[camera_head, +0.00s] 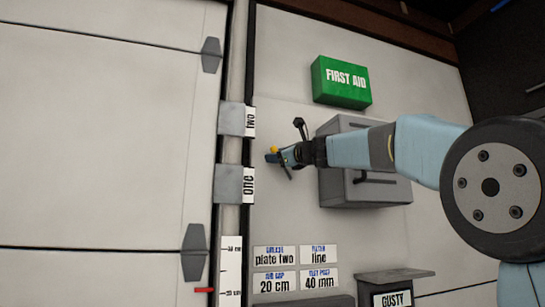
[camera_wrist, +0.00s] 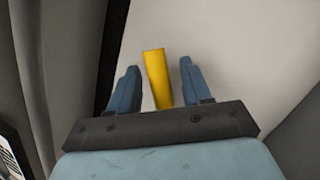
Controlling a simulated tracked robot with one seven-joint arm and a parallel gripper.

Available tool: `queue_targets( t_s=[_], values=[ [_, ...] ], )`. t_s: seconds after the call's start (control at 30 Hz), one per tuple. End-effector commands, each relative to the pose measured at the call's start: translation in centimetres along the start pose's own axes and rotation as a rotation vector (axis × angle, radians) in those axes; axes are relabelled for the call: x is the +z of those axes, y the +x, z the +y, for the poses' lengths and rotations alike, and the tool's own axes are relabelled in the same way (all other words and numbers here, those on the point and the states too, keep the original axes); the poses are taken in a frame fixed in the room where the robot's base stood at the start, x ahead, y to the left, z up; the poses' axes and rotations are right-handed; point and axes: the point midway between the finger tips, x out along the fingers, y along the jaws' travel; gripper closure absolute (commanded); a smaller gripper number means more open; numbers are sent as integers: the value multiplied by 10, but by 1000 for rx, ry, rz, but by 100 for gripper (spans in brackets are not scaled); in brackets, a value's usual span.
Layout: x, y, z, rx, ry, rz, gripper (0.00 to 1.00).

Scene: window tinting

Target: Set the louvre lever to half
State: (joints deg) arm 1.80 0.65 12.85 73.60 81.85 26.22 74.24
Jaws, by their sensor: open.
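A yellow bar (camera_wrist: 157,78), which looks like the louvre lever's handle, stands between the two fingers of my gripper (camera_wrist: 158,88) in the wrist view. Gaps show on both sides of it, wider on the right, so the fingers are open around it and not pressing on it. In the head view only a small yellow tip (camera_head: 274,150) shows beside my gripper (camera_head: 284,157). The lever's pivot and any position marks are hidden, so its setting cannot be told.
A grey cabinet (camera_head: 365,192) with a handle is behind my arm, below a green first aid box (camera_head: 340,82). Grey plates labelled two (camera_head: 232,119) and one (camera_head: 229,184) are left of my gripper. Label cards (camera_head: 296,268) and a box marked gusty (camera_head: 392,299) are below.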

Motion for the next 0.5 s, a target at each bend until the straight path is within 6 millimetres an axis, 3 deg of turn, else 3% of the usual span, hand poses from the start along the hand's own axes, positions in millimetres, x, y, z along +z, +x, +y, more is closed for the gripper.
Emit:
queue_targets(
  t_s=[0.17, 0.5],
  values=[
    [1, -14, 0, 0, -2, 1, 52],
    [2, -72, 2, 0, -1, -1, 52]
  ],
)
